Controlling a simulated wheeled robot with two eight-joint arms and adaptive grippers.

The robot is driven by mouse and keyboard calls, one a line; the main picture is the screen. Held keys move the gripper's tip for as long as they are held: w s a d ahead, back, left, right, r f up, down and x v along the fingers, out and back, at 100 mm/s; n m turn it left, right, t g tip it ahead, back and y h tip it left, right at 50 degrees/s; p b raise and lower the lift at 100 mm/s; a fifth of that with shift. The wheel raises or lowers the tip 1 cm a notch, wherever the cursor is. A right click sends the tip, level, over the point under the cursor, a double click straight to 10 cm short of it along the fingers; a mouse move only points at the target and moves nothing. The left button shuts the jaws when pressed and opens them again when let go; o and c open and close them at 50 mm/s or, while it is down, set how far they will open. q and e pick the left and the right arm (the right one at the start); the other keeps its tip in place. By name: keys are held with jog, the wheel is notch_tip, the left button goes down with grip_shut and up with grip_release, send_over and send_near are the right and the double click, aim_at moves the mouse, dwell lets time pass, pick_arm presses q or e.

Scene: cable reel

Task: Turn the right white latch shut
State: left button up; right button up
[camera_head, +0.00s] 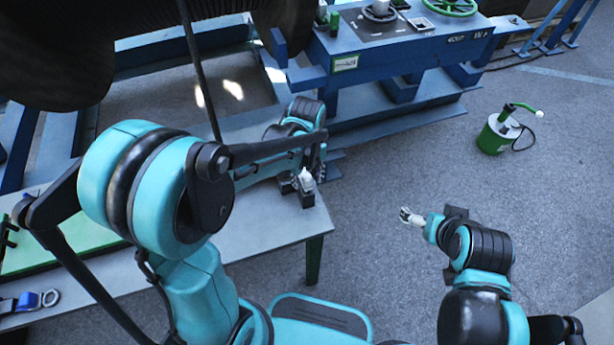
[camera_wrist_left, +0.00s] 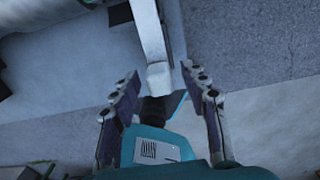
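A white latch (camera_head: 306,177) shows small in the head view, at the right end of the grey bench, by a small dark block (camera_head: 307,199). In the left wrist view a white bar (camera_wrist_left: 153,35), which looks like the latch, reaches down from the top edge and ends in a blunt tip between my fingers. My left gripper (camera_wrist_left: 161,74) is open, one finger on each side of that tip, with gaps visible on both sides. In the head view my left gripper (camera_head: 300,178) is partly hidden behind its own arm. My right gripper (camera_head: 410,217) hangs over the floor, away from the bench; its finger opening is too small to read.
The grey bench (camera_head: 270,222) has a green strip and a blue strap with a metal ring (camera_head: 48,298) at left. A large dark reel (camera_head: 50,60) stands behind. A blue machine table (camera_head: 400,50) is at the back. A green canister (camera_head: 497,134) stands on open floor at right.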

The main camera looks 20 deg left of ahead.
pick_arm(q)
notch_tip(320, 180, up, 12)
dwell(0.6)
jog(key=s+a+n+t, duration=0.2)
jog(key=s+n, duration=0.3)
jog(key=n, duration=0.9)
jog(key=s+a+f+n+t, duration=0.1)
jog(key=s+a+n+t, duration=0.2)
jog(key=n, duration=1.2)
jog(key=shift+s+t, duration=1.1)
